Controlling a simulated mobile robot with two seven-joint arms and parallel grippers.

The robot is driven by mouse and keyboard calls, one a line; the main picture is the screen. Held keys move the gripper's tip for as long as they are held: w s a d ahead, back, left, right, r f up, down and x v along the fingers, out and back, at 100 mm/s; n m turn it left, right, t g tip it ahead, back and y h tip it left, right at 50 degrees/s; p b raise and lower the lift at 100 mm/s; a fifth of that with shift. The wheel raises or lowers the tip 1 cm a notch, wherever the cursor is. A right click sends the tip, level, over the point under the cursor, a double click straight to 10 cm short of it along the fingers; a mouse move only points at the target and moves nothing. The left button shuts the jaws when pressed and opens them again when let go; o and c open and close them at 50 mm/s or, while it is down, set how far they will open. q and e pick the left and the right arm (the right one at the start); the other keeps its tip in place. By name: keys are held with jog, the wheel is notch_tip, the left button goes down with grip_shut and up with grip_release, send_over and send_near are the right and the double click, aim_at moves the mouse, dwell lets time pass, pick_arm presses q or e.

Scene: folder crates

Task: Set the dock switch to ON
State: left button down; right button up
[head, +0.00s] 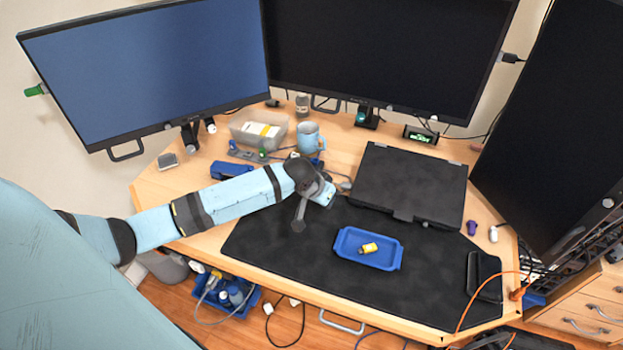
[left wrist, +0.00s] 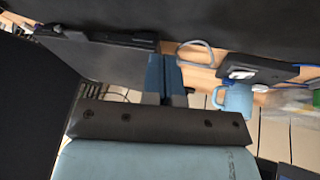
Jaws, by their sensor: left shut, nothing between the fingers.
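My left gripper (head: 329,196) is above the desk, left of the closed black laptop (head: 412,183). In the left wrist view its blue fingers (left wrist: 164,78) are together and empty. A dark flat box (left wrist: 262,70) with a pale patch on its face, perhaps the dock, is near the light blue mug (left wrist: 237,98). A grey cable loops between the box and the fingers. The fingers are apart from the box. My arm hides most of this spot in the head view. The switch's position cannot be read. My right gripper is not in view.
The mug (head: 310,138) and a grey bin (head: 259,131) stand behind my arm. A blue tray (head: 368,249) with a yellow item lies on the black mat (head: 290,248). A small box with a green display (head: 421,135) sits under the monitors. The mat's left part is clear.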

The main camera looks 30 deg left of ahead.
pick_arm(q)
jog(key=w+a+r+n+g+y+b, duration=0.1)
jog(key=w+a+r+n+b, duration=0.1)
jog(key=w+a+r, duration=0.35)
jog(key=w+a+r+n+g+y+b, duration=0.1)
jog(key=w+a+r+y, duration=0.15)
jog(key=a, duration=0.65)
jog(key=shift+h, duration=0.45)
jog(key=x, duration=0.4)
jog(key=b+x, duration=0.1)
jog(key=x, duration=0.3)
jog(key=s+d+x, duration=0.1)
jog(key=x, duration=0.3)
jog(key=shift+d+f+b, duration=0.1)
jog(key=shift+f+b, duration=0.1)
jog(key=shift+b, duration=0.1)
jog(key=shift+d+f, duration=0.1)
jog(key=shift+f, duration=0.35)
